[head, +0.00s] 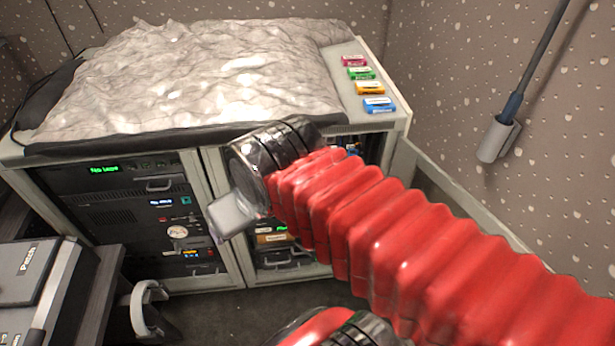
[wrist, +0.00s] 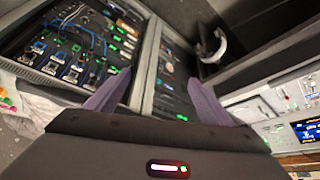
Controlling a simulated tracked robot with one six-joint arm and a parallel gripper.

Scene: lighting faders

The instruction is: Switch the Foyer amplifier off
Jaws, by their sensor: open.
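The left equipment rack (head: 120,210) stands under the worktop, with a green display at its top, a round gauge and several small lit panels. The right rack (head: 283,262) is mostly hidden behind my red arm; a green readout, a tan label and a handle show low in it. I cannot tell which unit is the Foyer amplifier, as the labels are too small to read. In the wrist view, my gripper (wrist: 160,78) is open and empty, its two purple-grey fingers apart. Rack panels (wrist: 75,55) with green lights and blue cables show beyond them, touching neither finger.
A crumpled pale sheet (head: 200,75) covers the worktop. Several coloured blocks, one blue (head: 379,105), line its right end. A console (head: 30,275) is at left, near a curved grey handle (head: 146,308). A holder (head: 497,138) hangs on the right wall.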

